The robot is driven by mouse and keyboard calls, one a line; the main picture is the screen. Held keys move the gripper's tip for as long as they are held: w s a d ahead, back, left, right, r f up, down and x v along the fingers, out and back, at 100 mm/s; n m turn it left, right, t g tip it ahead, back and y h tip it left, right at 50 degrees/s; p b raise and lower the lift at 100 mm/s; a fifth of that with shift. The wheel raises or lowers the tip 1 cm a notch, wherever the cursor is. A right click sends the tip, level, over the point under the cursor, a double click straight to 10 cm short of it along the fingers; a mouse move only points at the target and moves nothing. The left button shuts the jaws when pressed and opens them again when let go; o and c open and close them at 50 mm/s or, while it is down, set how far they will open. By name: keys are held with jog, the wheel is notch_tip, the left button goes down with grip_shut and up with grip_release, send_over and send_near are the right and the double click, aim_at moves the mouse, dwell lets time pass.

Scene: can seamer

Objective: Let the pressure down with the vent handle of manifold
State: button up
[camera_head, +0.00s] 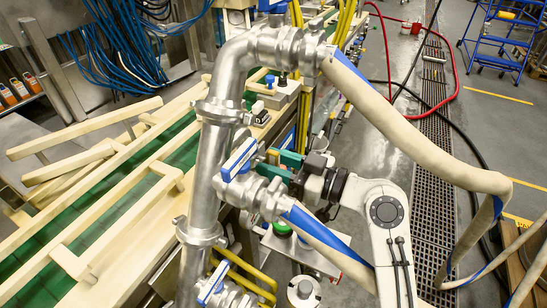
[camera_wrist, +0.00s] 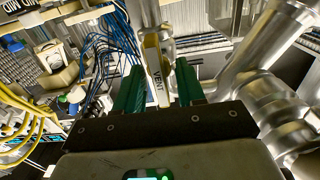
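The manifold (camera_head: 210,150) is a shiny silver pipe with several valves and hoses; it also shows at the right of the wrist view (camera_wrist: 260,48). The vent handle (camera_wrist: 157,70) is a pale lever marked VENT, standing upright in the wrist view. In the head view, a blue-and-white lever (camera_head: 240,157) on the middle valve appears to be this handle. My gripper (camera_head: 267,163) has green fingers and is open just right of that lever. In the wrist view, the handle lies between the spread fingertips (camera_wrist: 160,78), with gaps visible; its depth between them is unclear.
Another blue-and-white lever (camera_head: 213,283) sits on the lower valve. A thick beige hose (camera_head: 420,145) arches right of my arm. The green conveyor (camera_head: 75,205) with cream rails fills the left. Blue cables (camera_head: 115,45) hang behind. Yellow pipes (camera_head: 297,130) stand close behind my gripper.

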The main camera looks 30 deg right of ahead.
jog(key=shift+w+a, duration=0.15)
jog(key=shift+w, duration=0.05)
grip_shut()
dwell(0.3)
